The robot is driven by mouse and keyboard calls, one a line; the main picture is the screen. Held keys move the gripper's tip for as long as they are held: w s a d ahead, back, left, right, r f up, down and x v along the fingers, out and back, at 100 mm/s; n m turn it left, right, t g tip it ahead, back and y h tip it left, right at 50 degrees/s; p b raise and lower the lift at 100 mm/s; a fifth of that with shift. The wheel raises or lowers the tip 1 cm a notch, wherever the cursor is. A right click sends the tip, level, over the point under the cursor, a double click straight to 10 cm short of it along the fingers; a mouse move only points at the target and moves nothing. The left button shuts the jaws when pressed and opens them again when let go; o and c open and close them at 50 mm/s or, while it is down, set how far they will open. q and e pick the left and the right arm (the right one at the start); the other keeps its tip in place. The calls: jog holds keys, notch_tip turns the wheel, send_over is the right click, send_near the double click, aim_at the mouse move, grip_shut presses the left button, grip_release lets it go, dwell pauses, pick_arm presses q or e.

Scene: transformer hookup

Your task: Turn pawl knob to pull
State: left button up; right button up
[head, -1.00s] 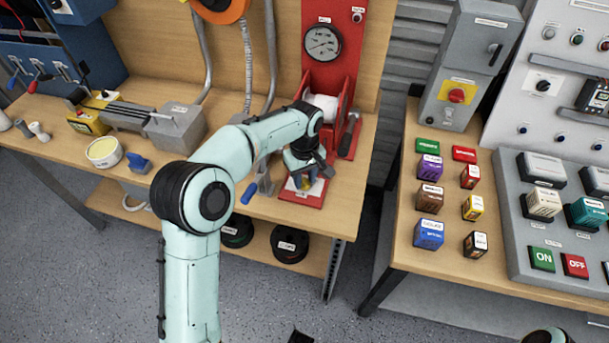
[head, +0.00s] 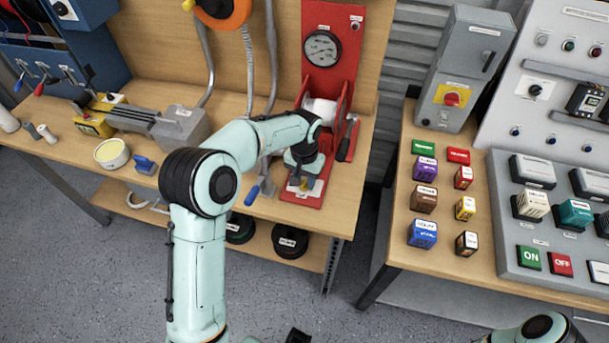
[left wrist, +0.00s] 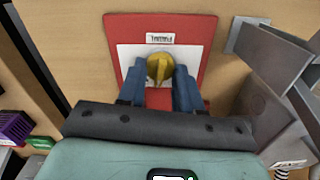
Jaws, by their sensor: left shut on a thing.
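The yellow pawl knob (left wrist: 160,67) sits on a white plate on the red base (left wrist: 115,35), below a small label, in the left wrist view. The blue fingers of my left gripper (left wrist: 160,82) are on both sides of the knob and shut on it. In the head view my left gripper (head: 301,184) points down at the front of the red base (head: 303,199), and mostly hides the knob. The label's lettering is too small to read surely. My right gripper is not clearly in view; only a piece of my arm shows at the bottom right.
The red stand with a round gauge (head: 322,48) rises behind the arm, with a white drum (head: 320,109) below it. A blue-handled lever (head: 252,195) lies just left of the base. Grey metal brackets (left wrist: 275,55) stand close right in the wrist view.

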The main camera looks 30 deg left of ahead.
aim_at(304, 181)
pick_arm(q)
jog(key=m+p, duration=0.1)
jog(key=m, duration=0.2)
jog(key=shift+r+m, duration=0.1)
jog(key=shift+m, duration=0.3)
jog(key=shift+m+p, duration=0.55)
jog(key=shift+m, duration=1.05)
pick_arm(e)
jog(key=shift+w+r, duration=0.4)
jog(key=shift+r, duration=0.3)
jog(key=shift+w+r, duration=0.35)
jog(key=shift+r, duration=0.3)
pick_arm(q)
jog(key=o, duration=1)
jog(key=shift+o, duration=0.2)
notch_tip(304, 181, up, 13)
jog(key=p, duration=0.1)
jog(key=shift+r, duration=0.15)
pick_arm(e)
jog(key=shift+w+r, duration=0.55)
jog(key=shift+r, duration=0.3)
